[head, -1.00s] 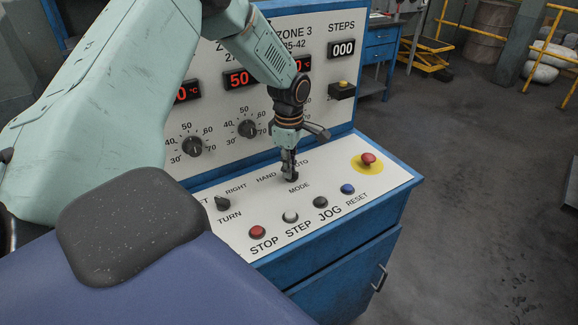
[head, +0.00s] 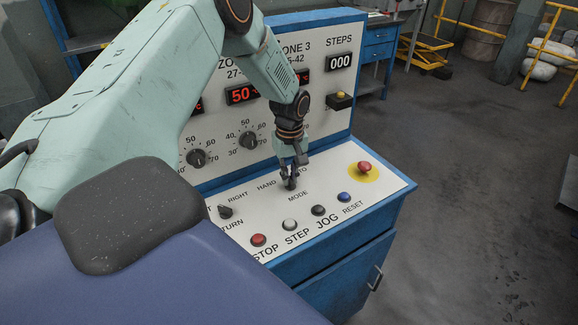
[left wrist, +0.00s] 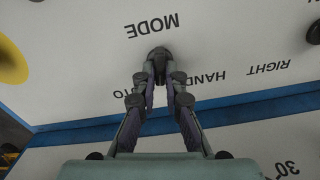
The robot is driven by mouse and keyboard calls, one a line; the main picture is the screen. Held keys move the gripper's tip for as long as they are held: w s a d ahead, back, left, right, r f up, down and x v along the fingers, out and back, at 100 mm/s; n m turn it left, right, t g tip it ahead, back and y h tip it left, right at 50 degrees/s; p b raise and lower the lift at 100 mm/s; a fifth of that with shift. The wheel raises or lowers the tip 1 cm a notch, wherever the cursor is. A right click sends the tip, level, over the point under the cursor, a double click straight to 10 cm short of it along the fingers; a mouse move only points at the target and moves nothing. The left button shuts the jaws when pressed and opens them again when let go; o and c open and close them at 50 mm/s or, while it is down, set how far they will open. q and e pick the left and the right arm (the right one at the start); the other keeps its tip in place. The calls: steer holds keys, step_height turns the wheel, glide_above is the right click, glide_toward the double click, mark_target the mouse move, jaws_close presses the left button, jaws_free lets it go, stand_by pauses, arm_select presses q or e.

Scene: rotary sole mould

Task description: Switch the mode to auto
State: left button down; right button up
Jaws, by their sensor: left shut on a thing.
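The mode knob (left wrist: 159,53) is a small black rotary switch on the white sloped panel (head: 330,190), between the HAND and AUTO labels and above the word MODE. My left gripper (head: 290,181) is over it, fingers pointing down. In the left wrist view its two fingers (left wrist: 160,75) close on the knob. The fingers hide much of the knob, so I cannot tell which label it points to. The AUTO label is partly covered by the gripper. My right gripper is not in view.
The black turn knob (head: 225,212) is to the left. The red stop button (head: 258,240), white step button (head: 290,224), black jog button (head: 318,210) and blue reset button (head: 344,197) line the front. A red emergency button (head: 364,167) on yellow is at the right.

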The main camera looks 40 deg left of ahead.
arm_select(q)
steer(key=shift+d+f+m, duration=0.1)
steer(key=shift+m, duration=2.1)
steer(key=c, duration=1.4)
jaws_free()
steer(key=shift+w, duration=0.1)
step_height(320, 180, up, 12)
steer(key=shift+r, duration=0.1)
